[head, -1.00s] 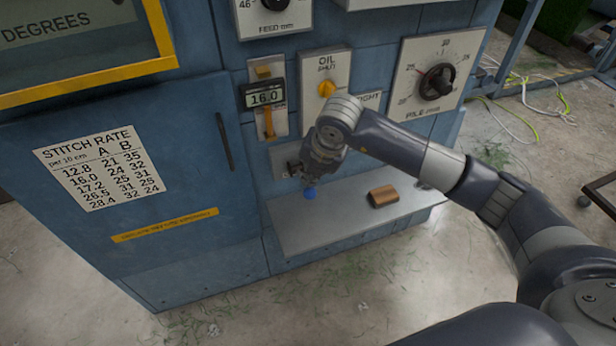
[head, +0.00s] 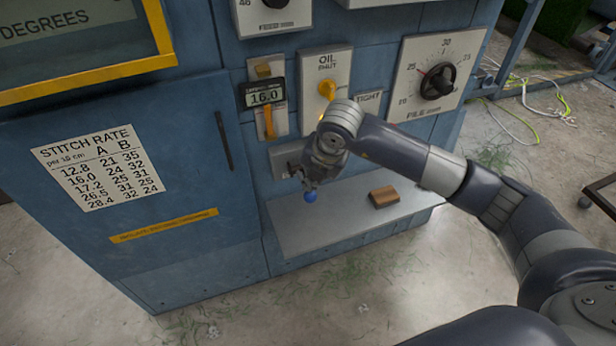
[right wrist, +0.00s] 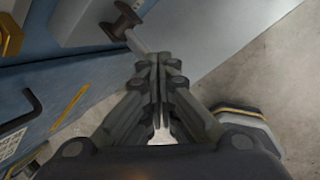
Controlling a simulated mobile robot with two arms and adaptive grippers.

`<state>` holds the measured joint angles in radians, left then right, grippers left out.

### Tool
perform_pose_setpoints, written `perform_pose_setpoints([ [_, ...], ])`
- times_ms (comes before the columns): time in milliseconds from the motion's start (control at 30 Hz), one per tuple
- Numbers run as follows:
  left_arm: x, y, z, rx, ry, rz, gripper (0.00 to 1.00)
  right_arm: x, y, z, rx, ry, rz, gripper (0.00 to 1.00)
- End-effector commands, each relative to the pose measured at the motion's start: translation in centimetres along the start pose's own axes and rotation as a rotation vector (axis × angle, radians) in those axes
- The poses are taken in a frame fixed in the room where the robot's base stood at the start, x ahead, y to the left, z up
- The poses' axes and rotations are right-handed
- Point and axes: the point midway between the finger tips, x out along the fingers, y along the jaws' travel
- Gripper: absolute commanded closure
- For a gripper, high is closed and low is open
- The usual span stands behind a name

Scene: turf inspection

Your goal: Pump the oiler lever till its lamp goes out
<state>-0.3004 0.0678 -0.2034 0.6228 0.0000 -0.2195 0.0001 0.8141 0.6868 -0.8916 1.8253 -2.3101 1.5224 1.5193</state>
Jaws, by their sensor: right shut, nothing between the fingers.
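In the right wrist view my right gripper (right wrist: 157,62) is shut and empty. A thin grey rod (right wrist: 138,42) runs from a dark spool-shaped pivot (right wrist: 125,20) to the fingertips; I cannot tell whether they touch it. A small orange spot (head: 320,119) shows beside my wrist; I cannot tell whether it is the lamp. My left gripper is out of view.
A grey shelf (head: 330,222) juts out below, with a brown block (head: 384,197) on it. Above are the OIL plate with its yellow knob (head: 327,89), a display (head: 265,95) reading 16.0 and the PILE dial (head: 437,82). A dark door handle (head: 224,142) stands to the left.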

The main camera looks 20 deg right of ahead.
Motion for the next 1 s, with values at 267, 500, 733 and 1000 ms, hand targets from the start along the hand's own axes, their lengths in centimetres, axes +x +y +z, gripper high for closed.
perform_pose_setpoints([
  [267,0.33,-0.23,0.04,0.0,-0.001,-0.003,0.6,0.44,-0.35,-0.33,-0.001,0.003,-0.004,1.0],
  [500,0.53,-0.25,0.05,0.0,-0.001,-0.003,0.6,0.64,-0.5,-0.47,-0.001,0.003,-0.004,1.0],
  [733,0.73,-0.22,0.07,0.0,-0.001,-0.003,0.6,0.83,-0.64,-0.6,-0.001,0.003,-0.005,1.0],
  [1000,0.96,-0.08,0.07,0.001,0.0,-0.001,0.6,1.07,-0.82,-0.75,-0.001,0.002,-0.005,1.0],
])
